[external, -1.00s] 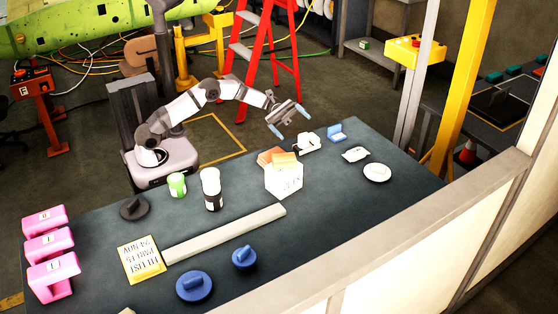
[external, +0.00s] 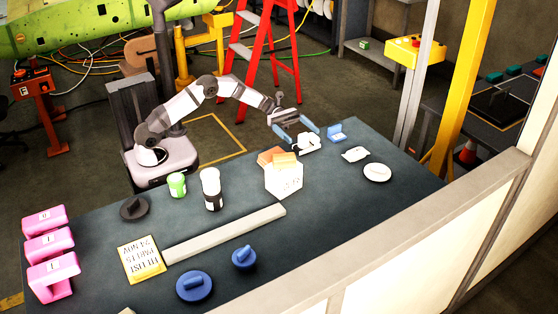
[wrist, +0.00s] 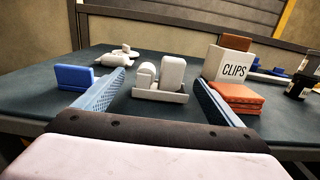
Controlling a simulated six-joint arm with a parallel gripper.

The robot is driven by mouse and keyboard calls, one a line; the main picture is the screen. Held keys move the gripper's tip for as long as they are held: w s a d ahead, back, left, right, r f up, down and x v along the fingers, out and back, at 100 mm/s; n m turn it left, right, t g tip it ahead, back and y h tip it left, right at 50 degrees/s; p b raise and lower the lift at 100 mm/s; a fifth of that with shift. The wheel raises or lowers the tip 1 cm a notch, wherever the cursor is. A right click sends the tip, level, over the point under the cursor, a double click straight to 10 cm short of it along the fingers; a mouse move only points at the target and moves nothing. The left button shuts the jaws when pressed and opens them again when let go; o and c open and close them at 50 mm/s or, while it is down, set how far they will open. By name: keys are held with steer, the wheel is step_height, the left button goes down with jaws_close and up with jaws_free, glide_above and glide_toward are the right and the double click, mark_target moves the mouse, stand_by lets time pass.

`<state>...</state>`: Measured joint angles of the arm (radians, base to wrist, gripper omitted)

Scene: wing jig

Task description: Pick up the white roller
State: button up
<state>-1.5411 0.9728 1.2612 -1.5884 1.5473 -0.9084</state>
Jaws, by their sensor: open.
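A white piece with two rounded upright parts on a flat base (wrist: 160,92) stands on the table, centred between my fingers in the wrist view. It also shows in the external view (external: 308,146), just below my fingertips. A second white piece with a rounded bar (wrist: 112,60) lies farther back on the left in the wrist view, also in the external view (external: 355,154). I cannot tell for certain which is the white roller. My gripper (external: 304,136) is open, its light-blue fingers on either side of the nearer white piece. Contact with it is not visible.
A blue block (wrist: 75,78) stands left of my fingers. The white CLIPS box (wrist: 226,65), with orange blocks (wrist: 236,97), is close on the right. A white dish (external: 377,173) lies beyond.

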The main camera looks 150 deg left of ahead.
mark_target(308, 140)
steer(key=shift+w+a+f+p, duration=0.15)
steer(key=shift+w+p, duration=0.35)
steer(key=shift+w, duration=2.1)
steer(key=c, duration=1.3)
